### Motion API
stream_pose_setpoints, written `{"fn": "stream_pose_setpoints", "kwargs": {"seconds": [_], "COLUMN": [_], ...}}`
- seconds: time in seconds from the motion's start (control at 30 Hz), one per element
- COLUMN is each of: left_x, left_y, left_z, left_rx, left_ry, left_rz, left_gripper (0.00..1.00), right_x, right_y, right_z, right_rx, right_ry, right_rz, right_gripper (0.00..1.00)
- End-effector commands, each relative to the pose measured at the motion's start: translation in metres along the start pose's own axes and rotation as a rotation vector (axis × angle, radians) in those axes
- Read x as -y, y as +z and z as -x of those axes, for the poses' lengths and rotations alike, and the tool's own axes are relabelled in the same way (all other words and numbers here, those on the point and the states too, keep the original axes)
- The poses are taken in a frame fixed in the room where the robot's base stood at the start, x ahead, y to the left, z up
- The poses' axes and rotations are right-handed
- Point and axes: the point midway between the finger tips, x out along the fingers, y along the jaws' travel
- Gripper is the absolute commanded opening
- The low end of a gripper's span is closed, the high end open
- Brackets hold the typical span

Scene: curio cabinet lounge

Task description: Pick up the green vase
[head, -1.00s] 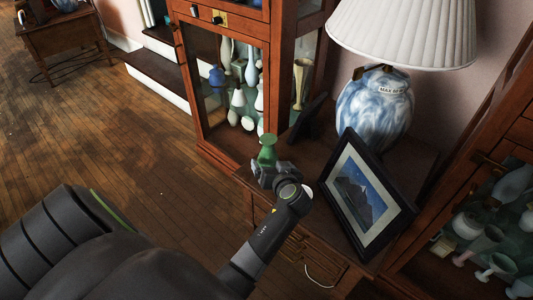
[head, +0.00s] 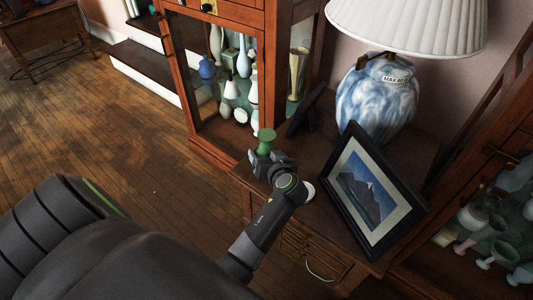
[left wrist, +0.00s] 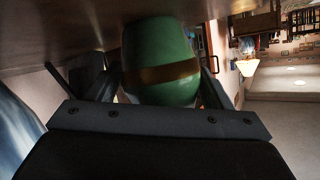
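The green vase (head: 265,143) stands at the left front corner of the dark wooden cabinet top (head: 316,157), its narrow neck and flared rim showing above my left gripper (head: 264,165). My left gripper is at the vase's body, which is partly hidden behind it. In the left wrist view, the green vase (left wrist: 162,62) with a brown band fills the space between the two dark fingers of my left gripper (left wrist: 160,82). The fingers are spread at either side of it; firm contact is not clear. My right gripper is not in view.
A framed mountain picture (head: 368,193) leans close to the right of the arm. A blue-and-white lamp (head: 377,103) stands behind it. A glass cabinet (head: 187,88) with several vases rises behind the green vase. Another cabinet (head: 437,262) is at right.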

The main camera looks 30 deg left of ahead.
Motion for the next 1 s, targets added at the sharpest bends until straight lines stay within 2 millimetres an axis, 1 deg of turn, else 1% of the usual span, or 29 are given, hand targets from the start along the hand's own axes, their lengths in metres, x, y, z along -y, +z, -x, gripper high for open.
{"fn": "stream_pose_setpoints", "kwargs": {"seconds": [0.03, 0.2, 0.27, 0.53, 0.67, 0.83, 1.0], "left_x": [0.000, 0.000, 0.000, 0.000, 0.002, 0.008, 0.016], "left_y": [0.000, 0.000, 0.000, -0.002, -0.009, -0.028, -0.057], "left_z": [0.000, 0.000, 0.000, 0.000, 0.003, 0.011, 0.023], "left_rx": [0.000, 0.000, 0.000, -0.002, -0.003, -0.004, -0.005], "left_ry": [0.000, 0.000, 0.000, 0.000, 0.000, 0.000, 0.000], "left_rz": [0.000, 0.000, 0.000, 0.001, 0.002, 0.004, 0.005], "left_gripper": [0.67, 0.44, 0.37, 0.37, 0.37, 0.37, 0.37], "right_x": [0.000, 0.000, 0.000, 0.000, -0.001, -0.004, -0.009], "right_y": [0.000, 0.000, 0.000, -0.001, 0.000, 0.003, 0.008], "right_z": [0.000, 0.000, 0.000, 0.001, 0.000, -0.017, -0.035], "right_rx": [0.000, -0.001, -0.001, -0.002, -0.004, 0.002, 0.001], "right_ry": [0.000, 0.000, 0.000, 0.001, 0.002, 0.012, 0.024], "right_rz": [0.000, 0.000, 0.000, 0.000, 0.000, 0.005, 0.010], "right_gripper": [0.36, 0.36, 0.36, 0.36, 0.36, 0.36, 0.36]}}
